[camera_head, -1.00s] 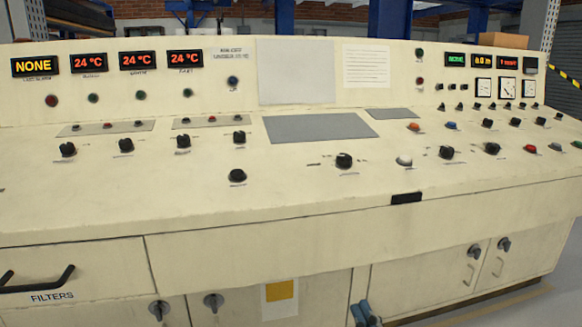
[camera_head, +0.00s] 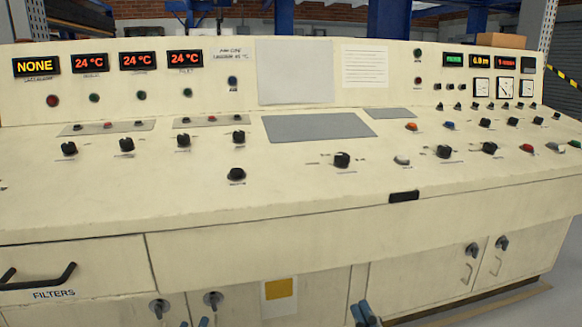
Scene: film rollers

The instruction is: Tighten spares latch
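Several dark round latches sit on the cabinet doors under the console. Two are at the lower left, a left latch (camera_head: 159,307) and a right latch (camera_head: 213,300). Two more are at the right, one latch (camera_head: 472,250) and another latch (camera_head: 502,243). I see no readable spares label on any door. My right gripper (camera_head: 364,313) shows two blue-grey fingertips at the bottom edge, in front of the doors and left of the right-hand latches. My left gripper (camera_head: 195,322) barely shows, as two tips below the lower-left latches. Neither gripper visibly touches a latch.
A drawer (camera_head: 100,262) marked FILTERS, with a black handle (camera_head: 40,280), is at the left. The sloping console top (camera_head: 110,195) carries several knobs and buttons and overhangs the doors. A yellow label (camera_head: 279,289) is on a middle door. Floor shows at the lower right.

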